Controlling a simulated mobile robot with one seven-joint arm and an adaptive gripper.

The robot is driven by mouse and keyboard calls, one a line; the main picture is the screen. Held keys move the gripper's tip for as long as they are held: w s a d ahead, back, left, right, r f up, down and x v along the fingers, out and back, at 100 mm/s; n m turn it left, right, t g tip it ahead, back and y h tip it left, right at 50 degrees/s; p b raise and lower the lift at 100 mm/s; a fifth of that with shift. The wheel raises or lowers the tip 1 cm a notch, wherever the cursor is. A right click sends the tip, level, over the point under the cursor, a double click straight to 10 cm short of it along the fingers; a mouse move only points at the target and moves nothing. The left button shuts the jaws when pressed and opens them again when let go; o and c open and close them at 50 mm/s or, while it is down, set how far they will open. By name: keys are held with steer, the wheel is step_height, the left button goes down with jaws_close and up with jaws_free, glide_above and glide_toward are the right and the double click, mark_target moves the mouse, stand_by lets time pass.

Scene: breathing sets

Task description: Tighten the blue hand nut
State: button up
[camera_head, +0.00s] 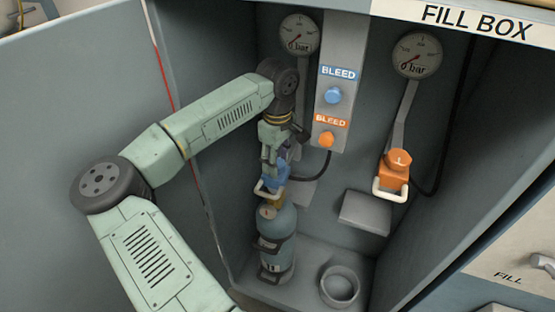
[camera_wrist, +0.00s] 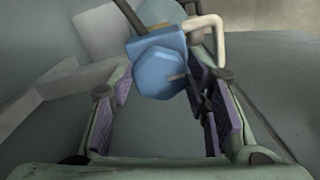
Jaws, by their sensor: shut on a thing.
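The blue hand nut (camera_wrist: 160,74) sits between the two purple-padded fingers of my gripper (camera_wrist: 163,88) in the wrist view. My gripper is shut on it; the right pad lies close against it, while contact on the left side is hard to see. In the head view my gripper (camera_head: 271,160) comes down from above onto the blue fitting (camera_head: 276,178), and its fingers partly hide the nut. The fitting, with a pale bent handle (camera_head: 262,190), is at the top of an upright blue-grey cylinder (camera_head: 276,238).
An orange fitting with a pale handle (camera_head: 390,194) hangs at the right, above a grey block (camera_head: 364,212). An empty ring holder (camera_head: 340,286) is on the cabinet floor. Blue (camera_head: 333,95) and orange (camera_head: 327,139) bleed knobs are on the back panel. Cabinet walls close in both sides.

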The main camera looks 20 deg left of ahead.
steer(key=shift+f+n+b, duration=0.1)
steer(key=shift+n+b, duration=0.2)
steer(key=shift+b, duration=0.15)
